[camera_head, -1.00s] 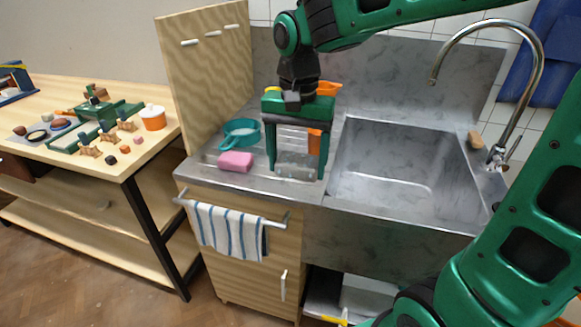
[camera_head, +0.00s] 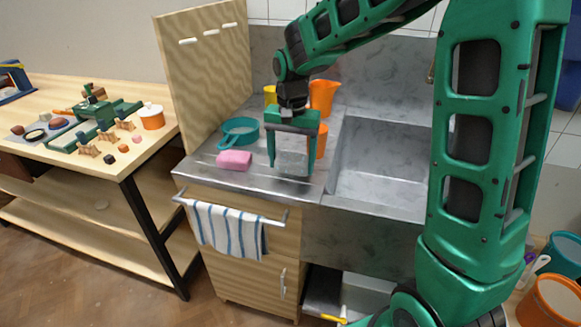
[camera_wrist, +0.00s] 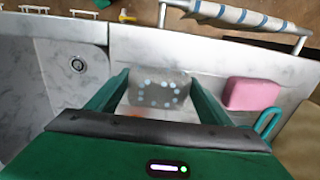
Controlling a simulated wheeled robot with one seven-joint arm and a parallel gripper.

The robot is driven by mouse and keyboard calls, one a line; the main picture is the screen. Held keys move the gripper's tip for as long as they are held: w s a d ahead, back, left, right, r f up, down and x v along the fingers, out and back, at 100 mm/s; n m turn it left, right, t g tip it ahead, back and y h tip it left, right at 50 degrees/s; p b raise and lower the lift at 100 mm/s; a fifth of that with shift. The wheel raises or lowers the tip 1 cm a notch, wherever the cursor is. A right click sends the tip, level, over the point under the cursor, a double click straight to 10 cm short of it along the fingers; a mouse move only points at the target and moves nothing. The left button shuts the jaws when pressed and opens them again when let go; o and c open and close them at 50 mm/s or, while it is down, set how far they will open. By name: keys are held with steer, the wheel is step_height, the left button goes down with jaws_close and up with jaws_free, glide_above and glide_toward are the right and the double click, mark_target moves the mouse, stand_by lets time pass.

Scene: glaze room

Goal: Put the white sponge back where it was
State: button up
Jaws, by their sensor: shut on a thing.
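My gripper (camera_head: 290,170) points down over the metal drainboard left of the sink. It is shut on a pale grey block with light dots, which I take to be the white sponge (camera_head: 292,162). In the wrist view the sponge (camera_wrist: 158,90) sits between the two green fingers of my gripper (camera_wrist: 158,88), its dotted face showing. The sponge is low, at or just above the drainboard (camera_head: 235,178); I cannot tell if it touches. A pink sponge (camera_head: 234,160) lies to its left, and it also shows in the wrist view (camera_wrist: 252,93).
A teal pan (camera_head: 239,131) stands behind the pink sponge. An orange jug (camera_head: 323,97) and a yellow item (camera_head: 270,94) stand behind my gripper. The sink basin (camera_head: 372,165) opens to the right. A striped towel (camera_head: 226,230) hangs on the front rail. A cluttered wooden table (camera_head: 150,160) is at left.

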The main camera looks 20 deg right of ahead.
mark_target(292, 161)
steer(key=shift+f, duration=1.05)
steer(key=shift+f, duration=0.15)
steer(key=o, duration=1.3)
step_height(292, 161, up, 12)
steer(key=shift+r, duration=0.2)
